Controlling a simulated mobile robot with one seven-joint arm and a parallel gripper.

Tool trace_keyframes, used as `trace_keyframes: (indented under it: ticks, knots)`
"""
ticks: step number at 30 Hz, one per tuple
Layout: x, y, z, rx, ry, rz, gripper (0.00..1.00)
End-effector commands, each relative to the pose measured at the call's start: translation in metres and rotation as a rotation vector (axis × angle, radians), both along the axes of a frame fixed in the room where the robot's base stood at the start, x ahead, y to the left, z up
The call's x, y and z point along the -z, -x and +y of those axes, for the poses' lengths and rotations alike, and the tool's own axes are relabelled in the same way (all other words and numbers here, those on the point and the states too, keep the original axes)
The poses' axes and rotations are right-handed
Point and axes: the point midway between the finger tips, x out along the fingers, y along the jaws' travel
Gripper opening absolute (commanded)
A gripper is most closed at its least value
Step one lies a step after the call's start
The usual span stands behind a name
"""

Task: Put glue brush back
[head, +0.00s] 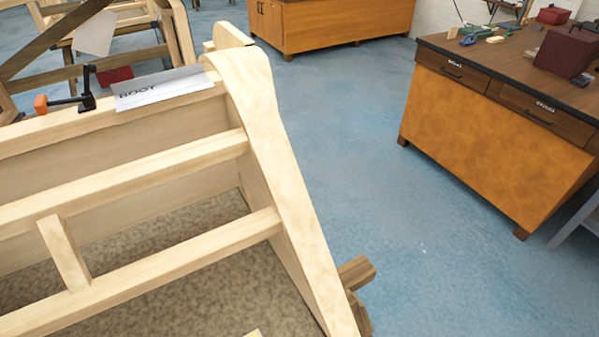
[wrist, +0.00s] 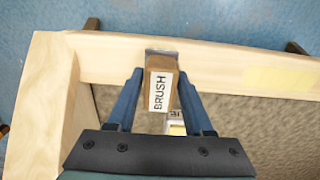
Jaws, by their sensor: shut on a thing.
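The glue brush (wrist: 160,90) shows in the wrist view as a brown block with a white label reading "BRUSH". My gripper (wrist: 161,77) has its two blue fingers on either side of the brush and is shut on it. The brush's dark far end overlaps the pale wooden beam in the picture; I cannot tell whether it touches the beam. The lower part of the brush is hidden. Neither my gripper nor the brush shows in the head view.
The pale wooden bodyframe (head: 130,185) fills the left of the head view. A paper reading "BODY" (head: 165,88) and a black-and-orange clamp (head: 85,90) are on its top rail. A workbench (head: 480,120) stands right, with clear blue floor (head: 350,130) between. A small pale labelled item (wrist: 175,124) is below the brush.

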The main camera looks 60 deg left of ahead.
Motion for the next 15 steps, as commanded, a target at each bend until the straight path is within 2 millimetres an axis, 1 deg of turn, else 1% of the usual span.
trace_keyframes:
  ticks: [3, 4, 8, 15]
  knots:
    - [0.0045, 0.0001, -0.0001, 0.0, 0.0, 0.0, 0.07]
    - [0.0032, 0.0001, 0.0, 0.0, 0.0, 0.0, 0.57]
    - [0.0029, 0.0002, -0.0001, 0.0, 0.0, 0.0, 0.8]
    - [0.0028, 0.0002, -0.0002, 0.0, 0.001, 0.001, 0.82]
